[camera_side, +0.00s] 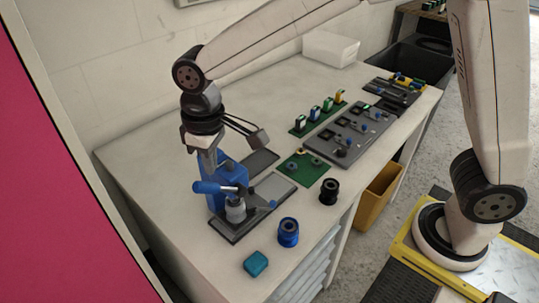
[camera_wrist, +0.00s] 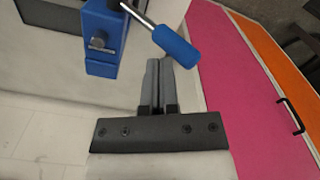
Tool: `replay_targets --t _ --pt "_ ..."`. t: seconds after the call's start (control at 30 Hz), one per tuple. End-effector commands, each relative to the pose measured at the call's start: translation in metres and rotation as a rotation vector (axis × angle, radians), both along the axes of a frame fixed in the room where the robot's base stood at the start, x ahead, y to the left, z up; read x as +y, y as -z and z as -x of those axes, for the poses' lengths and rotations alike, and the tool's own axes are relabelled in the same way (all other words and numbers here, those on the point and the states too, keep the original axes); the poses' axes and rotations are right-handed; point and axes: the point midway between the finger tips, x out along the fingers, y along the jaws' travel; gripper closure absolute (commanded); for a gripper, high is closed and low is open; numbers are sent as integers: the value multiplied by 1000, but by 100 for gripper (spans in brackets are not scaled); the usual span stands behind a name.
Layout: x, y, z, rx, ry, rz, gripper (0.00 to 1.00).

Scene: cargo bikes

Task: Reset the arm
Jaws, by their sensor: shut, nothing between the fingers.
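My gripper (camera_side: 210,172) hangs from the arm over the left part of the white table in the side view, fingers pointing down. It is shut and empty, and its closed fingers show in the wrist view (camera_wrist: 158,66). It is beside a blue press (camera_side: 232,170) with a blue-handled lever (camera_side: 206,187). In the wrist view the press body (camera_wrist: 105,40) is at upper left and the lever's blue grip (camera_wrist: 175,46) is close to the fingertips. I cannot tell whether they touch.
On the table (camera_side: 140,150) are a blue spool (camera_side: 288,232), a black spool (camera_side: 329,191), a teal block (camera_side: 256,263), green boards (camera_side: 305,170) and a grey parts tray (camera_side: 350,133). A white bin (camera_side: 330,48) stands at the back. The table's left rear is clear.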

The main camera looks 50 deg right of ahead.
Motion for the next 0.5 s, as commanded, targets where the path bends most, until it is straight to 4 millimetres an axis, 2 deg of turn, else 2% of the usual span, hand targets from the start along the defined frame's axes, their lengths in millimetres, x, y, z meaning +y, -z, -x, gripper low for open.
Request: replay_targets --t 0.27,0.5 --pt "-84 25 16 -59 154 -25 100" --pt "-151 49 50 -121 296 -40 100"
